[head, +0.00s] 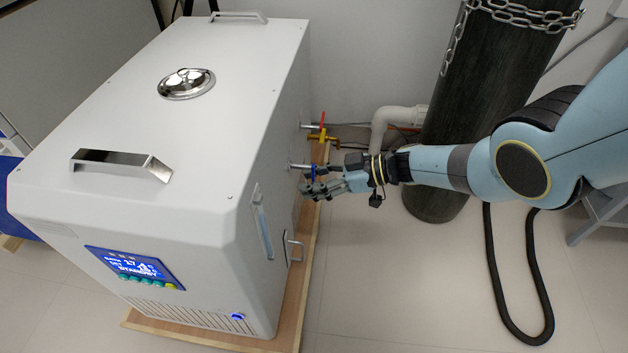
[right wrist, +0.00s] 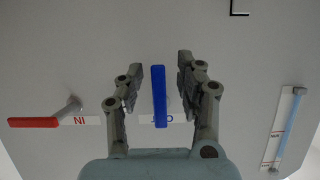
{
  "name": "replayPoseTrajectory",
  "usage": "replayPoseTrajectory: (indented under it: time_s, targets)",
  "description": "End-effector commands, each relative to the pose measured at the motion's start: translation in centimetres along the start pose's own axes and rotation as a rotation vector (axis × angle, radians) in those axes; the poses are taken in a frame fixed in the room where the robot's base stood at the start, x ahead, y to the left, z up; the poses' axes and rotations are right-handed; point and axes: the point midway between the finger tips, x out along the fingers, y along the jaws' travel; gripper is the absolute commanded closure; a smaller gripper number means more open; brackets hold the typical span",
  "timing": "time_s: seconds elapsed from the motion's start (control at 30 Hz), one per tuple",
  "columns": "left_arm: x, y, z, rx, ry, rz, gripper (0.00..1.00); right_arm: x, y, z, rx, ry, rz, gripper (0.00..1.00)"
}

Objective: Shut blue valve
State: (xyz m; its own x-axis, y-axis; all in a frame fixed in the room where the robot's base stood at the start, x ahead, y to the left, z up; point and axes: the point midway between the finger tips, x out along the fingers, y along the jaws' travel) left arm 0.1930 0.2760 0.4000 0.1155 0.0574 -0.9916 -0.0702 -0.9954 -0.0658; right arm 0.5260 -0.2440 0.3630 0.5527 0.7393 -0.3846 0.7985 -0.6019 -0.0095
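The blue valve's handle (right wrist: 159,96) stands upright in the right wrist view, in front of a partly hidden label on the grey side panel. My right gripper (right wrist: 157,80) is open, with one finger on each side of the blue handle and a visible gap on both sides. In the head view the right gripper (head: 308,189) is at the machine's right side, by the blue valve (head: 313,171), which it partly hides. My left gripper is not in view.
A red valve handle (right wrist: 33,122) lies level beside the "NI" label. A sight tube (right wrist: 284,128) is on the panel's right. The white machine (head: 215,130) stands on a wooden base (head: 290,320). A dark cylinder (head: 490,80) with a chain and a white pipe (head: 390,120) stand behind my right arm.

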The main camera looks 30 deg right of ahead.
Motion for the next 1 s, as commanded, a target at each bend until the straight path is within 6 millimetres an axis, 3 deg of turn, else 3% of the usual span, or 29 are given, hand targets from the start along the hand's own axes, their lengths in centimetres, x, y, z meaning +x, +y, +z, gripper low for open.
replayPoseTrajectory:
  time_s: [0.27,0.37,0.7,1.0]
  targets:
    - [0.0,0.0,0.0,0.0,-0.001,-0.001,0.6,-1.4,0.1,0.1,-0.002,0.0,0.002,0.63]
    - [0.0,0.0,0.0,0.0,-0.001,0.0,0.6,-2.7,-0.1,0.0,-0.004,-0.001,0.0,0.63]
    - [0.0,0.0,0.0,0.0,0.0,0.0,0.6,-10.2,-0.1,0.1,0.0,-0.003,0.0,0.63]
    - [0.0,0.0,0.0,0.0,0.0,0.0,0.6,-12.1,0.0,0.0,0.0,0.0,0.0,0.63]
